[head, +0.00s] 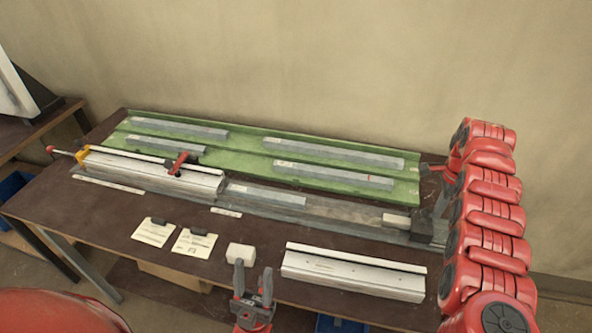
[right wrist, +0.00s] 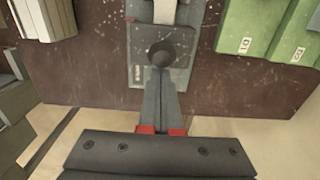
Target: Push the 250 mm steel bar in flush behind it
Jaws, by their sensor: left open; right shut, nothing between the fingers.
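A grey steel bar (head: 265,195) lies in the grey channel (head: 335,208), at the right end of the clamped white profile (head: 150,172); whether they touch is unclear. Its length marking is not readable. A cream block (head: 397,220) sits at the channel's right end and shows at the top of the right wrist view (right wrist: 165,10). My right gripper (right wrist: 160,80) is shut and empty, its tips by a dark round hole or knob (right wrist: 160,52) on the channel's end. My left gripper (head: 252,290) is open and empty at the table's front edge.
A green tray (head: 235,147) behind the channel holds several grey bars. A red clamp (head: 178,163) stands on the profile. In front lie two cards (head: 155,231), a small cream block (head: 240,254) and another white profile (head: 350,275). The channel is clear between bar and right-end block.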

